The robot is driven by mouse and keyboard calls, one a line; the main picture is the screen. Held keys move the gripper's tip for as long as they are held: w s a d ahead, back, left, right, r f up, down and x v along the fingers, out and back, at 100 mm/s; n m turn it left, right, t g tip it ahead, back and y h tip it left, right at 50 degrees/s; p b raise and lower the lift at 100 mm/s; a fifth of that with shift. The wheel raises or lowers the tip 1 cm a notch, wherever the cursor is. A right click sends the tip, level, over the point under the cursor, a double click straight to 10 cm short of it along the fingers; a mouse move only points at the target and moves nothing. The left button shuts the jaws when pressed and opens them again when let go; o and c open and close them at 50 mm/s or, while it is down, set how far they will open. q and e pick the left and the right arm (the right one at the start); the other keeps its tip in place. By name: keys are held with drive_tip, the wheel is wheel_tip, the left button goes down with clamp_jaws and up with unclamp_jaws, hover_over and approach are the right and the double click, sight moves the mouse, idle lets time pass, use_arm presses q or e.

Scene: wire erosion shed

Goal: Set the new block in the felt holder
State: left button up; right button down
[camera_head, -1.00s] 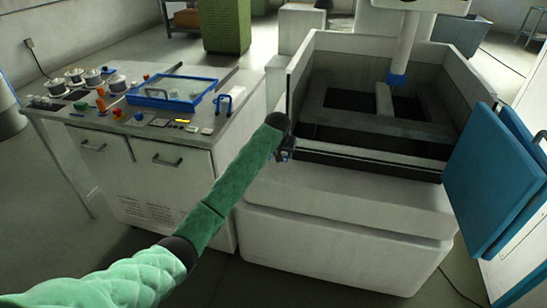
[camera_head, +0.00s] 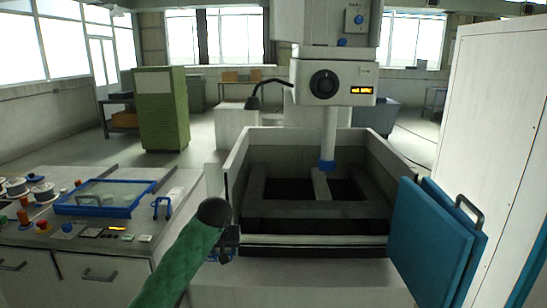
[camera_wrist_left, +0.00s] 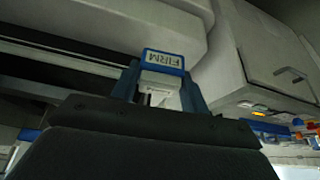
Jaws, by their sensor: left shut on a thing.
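My left gripper (camera_head: 228,246) is at the front left corner of the machine tank (camera_head: 312,240). In the left wrist view its two blue-grey fingers (camera_wrist_left: 160,88) are shut on a pale block (camera_wrist_left: 161,84). A blue-edged label (camera_wrist_left: 165,60) at the block's far end reads "FIRM", upside down. In the head view the block cannot be made out behind the dark wrist. I cannot pick out the felt holder in either view. My right gripper is in neither view.
A bench (camera_head: 30,246) at the left bears a blue-rimmed tray (camera_head: 150,187), spools and small parts. Blue panels (camera_head: 428,240) stand right of the tank. The machine head (camera_head: 333,82) and its column (camera_head: 328,135) hang over the tank. A white cabinet (camera_head: 490,120) is at the far right.

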use_arm(q)
drive_tip(key=s+a+f, duration=0.2)
drive_tip(key=s+f, duration=0.4)
drive_tip(key=s, duration=0.2)
drive_tip(key=s+a+f, duration=0.3)
drive_tip(key=s+f, duration=0.3)
drive_tip(key=s, duration=0.3)
drive_tip(key=shift+a+m, duration=0.3)
drive_tip(key=shift+m, duration=0.1)
